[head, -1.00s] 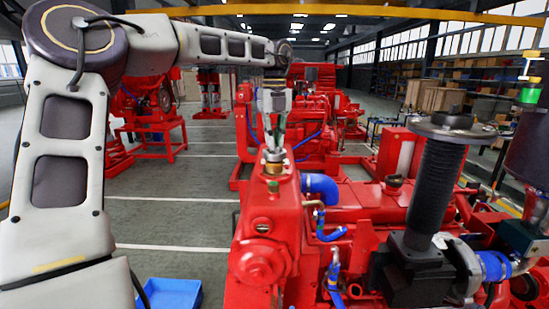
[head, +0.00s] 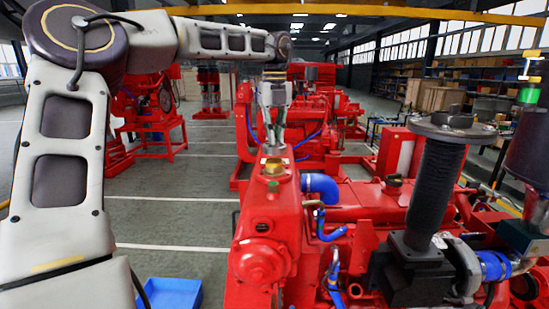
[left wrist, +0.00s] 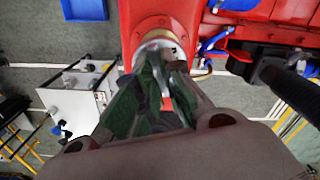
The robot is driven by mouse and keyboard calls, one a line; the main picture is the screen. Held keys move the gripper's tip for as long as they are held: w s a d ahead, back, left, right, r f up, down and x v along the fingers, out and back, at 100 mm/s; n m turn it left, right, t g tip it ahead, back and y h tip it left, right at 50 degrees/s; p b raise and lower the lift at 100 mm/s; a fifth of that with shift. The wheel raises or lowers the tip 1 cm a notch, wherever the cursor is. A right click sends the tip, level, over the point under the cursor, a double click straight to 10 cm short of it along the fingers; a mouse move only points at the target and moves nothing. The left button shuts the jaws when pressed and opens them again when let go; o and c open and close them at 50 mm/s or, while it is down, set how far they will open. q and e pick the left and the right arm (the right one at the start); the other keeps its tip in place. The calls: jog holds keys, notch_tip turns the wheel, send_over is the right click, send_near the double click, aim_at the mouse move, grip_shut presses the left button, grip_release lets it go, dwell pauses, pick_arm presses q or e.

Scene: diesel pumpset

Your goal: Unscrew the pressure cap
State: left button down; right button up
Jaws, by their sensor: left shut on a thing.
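My left gripper (head: 273,138) is above the red tank (head: 268,205) at the front of the pumpset, pointing down. Its fingers are shut on the pressure cap (head: 273,150), a small silvery disc mostly hidden by the fingertips. The brass filler neck (head: 273,169) on top of the tank shows uncovered just below, with a small gap between it and the cap. In the left wrist view, the silvery cap (left wrist: 158,46) sits at the fingertips, in front of the brass neck (left wrist: 153,25). My right gripper is not in view.
A blue bin (head: 168,293) lies on the floor left of the tank. A blue hose (head: 320,187) leaves the tank's right side. A tall black ribbed pipe (head: 432,190) stands further right. The floor left of the tank is mostly clear.

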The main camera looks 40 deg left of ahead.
pick_arm(q)
jog(key=shift+r, duration=1.8)
